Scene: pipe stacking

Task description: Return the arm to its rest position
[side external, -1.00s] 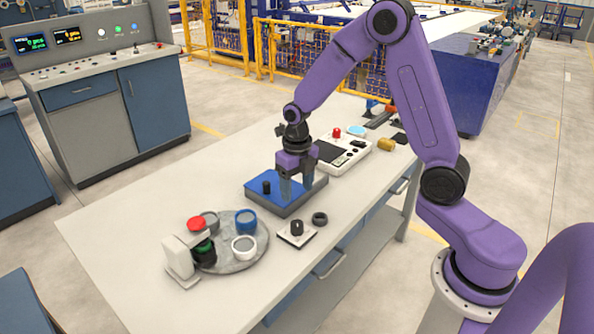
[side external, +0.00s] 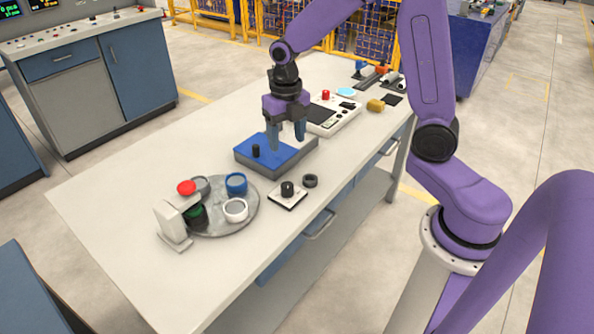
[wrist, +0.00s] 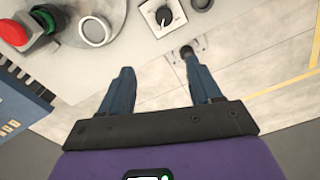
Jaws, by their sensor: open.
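My gripper (side external: 286,142) hangs pointing down over the right part of a flat grey box with a blue top (side external: 262,150). Its two blue-grey fingers are apart with nothing visible between them. In the wrist view the open gripper (wrist: 157,75) also shows, fingers spread. A round grey tray (side external: 222,223) stands to the left of the box, away from the gripper. On it are a blue ring (side external: 236,184), a white ring (side external: 235,210) and a grey ring (side external: 203,186).
A white device with a red button (side external: 187,187) stands at the tray's left edge. A black knob on a white plate (side external: 287,193) and a dark ring (side external: 310,181) lie in front of the box. A white control panel (side external: 335,117) is behind the gripper. The table's left end is bare.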

